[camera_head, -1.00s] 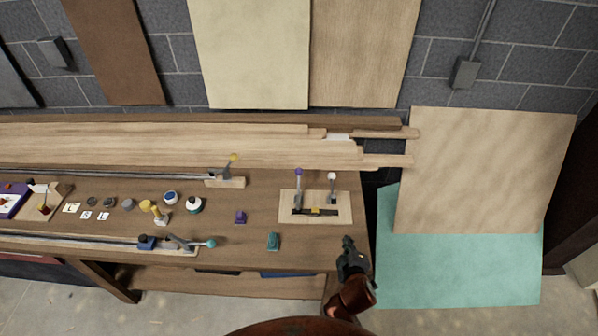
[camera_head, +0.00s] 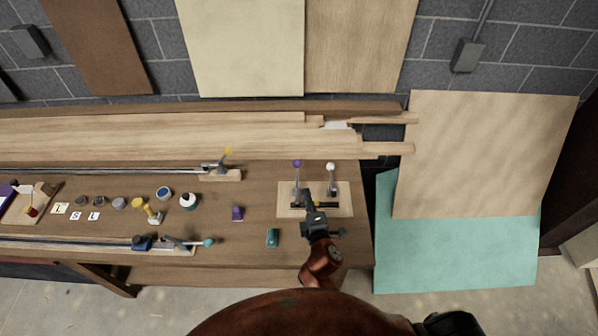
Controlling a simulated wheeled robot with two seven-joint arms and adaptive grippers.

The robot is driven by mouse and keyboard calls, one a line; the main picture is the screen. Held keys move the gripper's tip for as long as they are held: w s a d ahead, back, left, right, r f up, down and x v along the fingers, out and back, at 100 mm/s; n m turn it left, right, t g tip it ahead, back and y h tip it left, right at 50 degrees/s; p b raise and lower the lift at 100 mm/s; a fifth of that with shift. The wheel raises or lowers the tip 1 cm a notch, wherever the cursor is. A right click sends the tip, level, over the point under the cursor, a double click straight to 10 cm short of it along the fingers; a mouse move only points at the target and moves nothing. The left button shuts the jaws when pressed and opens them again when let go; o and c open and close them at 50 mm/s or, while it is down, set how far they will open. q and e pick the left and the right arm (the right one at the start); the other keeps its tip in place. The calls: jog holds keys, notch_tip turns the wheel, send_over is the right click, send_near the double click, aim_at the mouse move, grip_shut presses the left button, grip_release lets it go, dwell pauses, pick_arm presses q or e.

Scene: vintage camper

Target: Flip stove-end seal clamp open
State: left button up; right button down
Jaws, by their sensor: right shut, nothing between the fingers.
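A pale board (camera_head: 343,211) near the bench's right end carries two upright lever clamps. One has a purple knob (camera_head: 297,163), the other a white knob (camera_head: 331,166). A dark bar lies between them, partly hidden by my gripper. Which of these, if either, is the stove-end seal clamp I cannot tell. My right gripper (camera_head: 308,199) is shut and empty, over the board's front part, close to the base of the purple-knobbed lever. Whether it touches the lever is unclear. My left gripper is not in view.
Long planks (camera_head: 150,143) run along the back.

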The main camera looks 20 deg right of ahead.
send_near(298, 167)
jog(key=w, duration=0.1)
jog(key=x, duration=0.5)
jog(key=shift+w+f, duration=0.15)
jog(key=shift+w, duration=0.3)
pick_arm(q)
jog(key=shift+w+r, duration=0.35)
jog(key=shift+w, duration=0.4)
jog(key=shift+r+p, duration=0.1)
jog(key=shift+p, duration=0.25)
